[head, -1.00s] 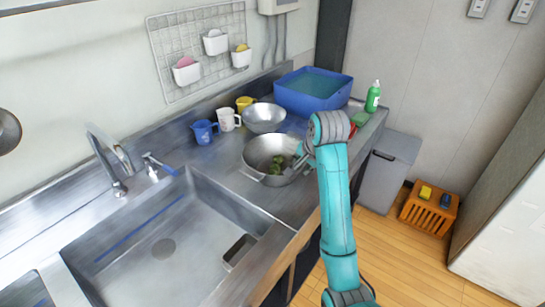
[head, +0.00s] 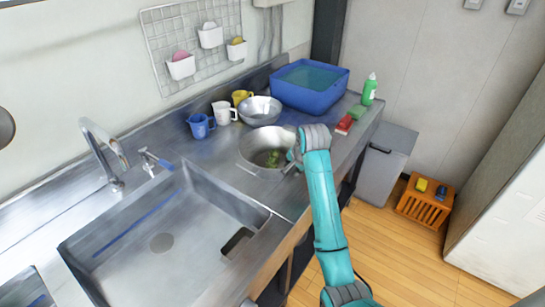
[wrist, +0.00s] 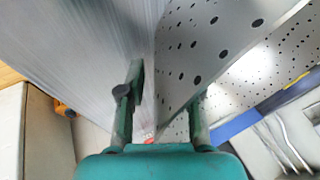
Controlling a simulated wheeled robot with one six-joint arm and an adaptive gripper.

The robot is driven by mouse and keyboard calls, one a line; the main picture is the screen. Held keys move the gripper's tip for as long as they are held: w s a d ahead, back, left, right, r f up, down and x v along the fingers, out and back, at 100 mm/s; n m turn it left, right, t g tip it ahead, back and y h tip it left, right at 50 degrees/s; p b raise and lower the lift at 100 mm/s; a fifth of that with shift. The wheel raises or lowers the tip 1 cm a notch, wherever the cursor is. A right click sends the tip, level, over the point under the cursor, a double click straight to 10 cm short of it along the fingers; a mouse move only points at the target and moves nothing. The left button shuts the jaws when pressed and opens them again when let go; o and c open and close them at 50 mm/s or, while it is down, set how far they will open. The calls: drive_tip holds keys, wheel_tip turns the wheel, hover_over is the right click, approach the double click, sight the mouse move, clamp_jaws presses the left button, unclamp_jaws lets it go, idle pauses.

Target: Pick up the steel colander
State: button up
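The steel colander (head: 250,150) sits on the steel counter, right of the sink, with green pieces in it. In the wrist view its perforated wall (wrist: 225,50) fills the upper right, very close. My gripper (head: 291,163) is at the colander's right side. In the wrist view my gripper (wrist: 163,98) has its two fingers apart, with the colander's wall edge between them. A gap shows beside the right finger, and I see no firm closing on the wall. My wrist hides part of the colander's right rim in the head view.
A steel bowl (head: 260,108) stands just behind the colander. Blue (head: 200,125), white (head: 224,112) and yellow (head: 242,97) mugs stand to its left. A blue tub (head: 310,91) is behind. A red item (head: 344,124), green sponge (head: 357,112) and green bottle (head: 369,90) are right. The sink (head: 165,225) is left.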

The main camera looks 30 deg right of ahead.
clamp_jaws()
drive_tip(key=shift+r, duration=0.15)
